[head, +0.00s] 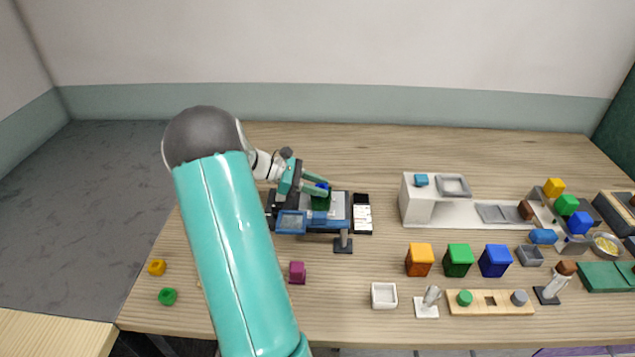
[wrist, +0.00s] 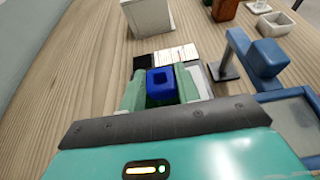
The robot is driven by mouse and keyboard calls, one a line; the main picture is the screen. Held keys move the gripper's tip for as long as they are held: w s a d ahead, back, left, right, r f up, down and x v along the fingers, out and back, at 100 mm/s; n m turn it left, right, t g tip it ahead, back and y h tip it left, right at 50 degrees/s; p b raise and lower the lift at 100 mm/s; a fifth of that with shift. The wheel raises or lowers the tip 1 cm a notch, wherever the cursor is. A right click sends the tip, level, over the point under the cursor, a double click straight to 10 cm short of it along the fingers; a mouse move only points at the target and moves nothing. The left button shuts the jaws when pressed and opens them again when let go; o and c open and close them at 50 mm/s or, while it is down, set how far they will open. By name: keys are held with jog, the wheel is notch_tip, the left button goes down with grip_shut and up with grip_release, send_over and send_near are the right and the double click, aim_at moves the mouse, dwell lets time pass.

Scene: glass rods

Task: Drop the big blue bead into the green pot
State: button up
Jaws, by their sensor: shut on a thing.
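My gripper (head: 318,188) is shut on a blue bead (head: 322,185). In the wrist view the bead (wrist: 162,84) has a square hole in its top and sits between the two green fingers of my gripper (wrist: 160,90). The bead is above a blue and grey apparatus (head: 291,222). A dark green patch shows just below the bead in the head view; I cannot tell what it is. The green pot (head: 458,259) stands to the right on the table, between an orange pot (head: 420,259) and a blue pot (head: 495,260), well apart from my gripper.
A black and white card (head: 363,214) lies beside the apparatus. A white stand (head: 417,205) is behind the pots. A small white tray (head: 384,295) and a pegged wooden strip (head: 490,308) are in front. A magenta block (head: 297,272) sits near my arm.

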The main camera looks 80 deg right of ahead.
jog(key=o, duration=1.1)
jog(key=shift+c, duration=0.2)
jog(key=v, duration=1.4)
